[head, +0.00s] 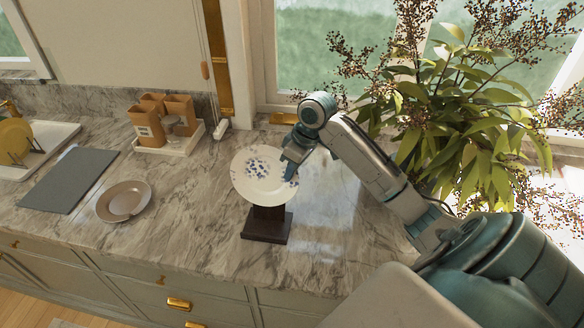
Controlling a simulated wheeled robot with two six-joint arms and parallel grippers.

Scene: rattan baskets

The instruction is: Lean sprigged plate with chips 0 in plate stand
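The sprigged plate (257,186) is white with blue sprigs and is tilted up, its face toward me. It is at the dark brown plate stand (267,227) and hides the stand's upper part. The plate's lower rim is close to the stand's upright block; I cannot tell whether they touch. My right gripper (291,168) is at the plate's right rim, with a finger in front of the rim, and appears shut on it. The far finger is hidden. My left gripper is out of view.
A tan plate (124,201) lies flat beside a grey mat (69,180). A white tray (171,147) with brown containers stands at the back. A yellow plate (14,138) stands in a rack at far left. A leafy plant (468,120) fills the right back. Counter between tan plate and stand is clear.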

